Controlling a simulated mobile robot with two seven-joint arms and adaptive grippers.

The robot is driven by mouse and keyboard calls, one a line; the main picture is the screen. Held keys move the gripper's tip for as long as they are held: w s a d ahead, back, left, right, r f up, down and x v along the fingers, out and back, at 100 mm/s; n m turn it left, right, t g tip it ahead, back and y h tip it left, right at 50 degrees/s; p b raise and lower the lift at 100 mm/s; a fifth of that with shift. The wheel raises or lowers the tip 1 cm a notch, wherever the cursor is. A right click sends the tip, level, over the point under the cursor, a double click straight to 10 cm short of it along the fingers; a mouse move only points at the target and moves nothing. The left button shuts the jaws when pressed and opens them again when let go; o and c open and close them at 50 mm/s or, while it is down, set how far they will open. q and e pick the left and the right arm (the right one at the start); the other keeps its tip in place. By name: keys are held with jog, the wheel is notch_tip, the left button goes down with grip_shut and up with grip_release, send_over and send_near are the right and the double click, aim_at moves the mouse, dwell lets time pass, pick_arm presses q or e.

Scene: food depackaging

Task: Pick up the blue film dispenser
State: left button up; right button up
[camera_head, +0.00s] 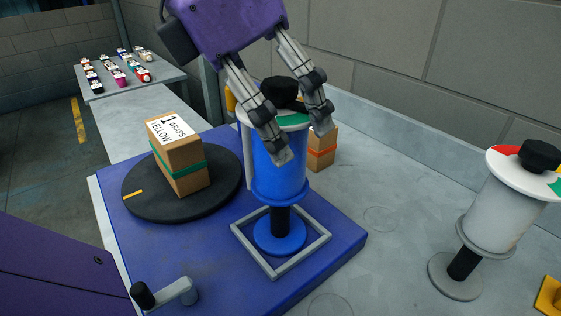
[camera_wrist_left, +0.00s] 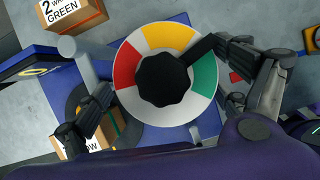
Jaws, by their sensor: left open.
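The blue film dispenser (camera_head: 278,170) stands upright on a blue base, inside a square grey frame (camera_head: 322,243). Its top disc with red, orange and green segments and a black knob (camera_wrist_left: 165,82) fills the middle of the left wrist view. My left gripper (camera_head: 302,142) is open, coming down from above, with its fingers on either side of the dispenser's upper part. In the left wrist view the fingers lie left and right of the disc. I cannot tell whether they touch it. My right gripper is not in view.
A box labelled yellow (camera_head: 180,160) with a green band stands on a black turntable (camera_head: 135,195) at left. Another box (camera_head: 322,150) stands behind the dispenser. A white dispenser (camera_head: 495,215) stands at right. A side table (camera_head: 165,75) holds several small items. A crank (camera_head: 165,294) is in front.

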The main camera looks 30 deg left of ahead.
pick_arm(q)
jog(key=shift+x, duration=1.05)
jog(key=shift+r, duration=0.1)
jog(key=c, duration=2.1)
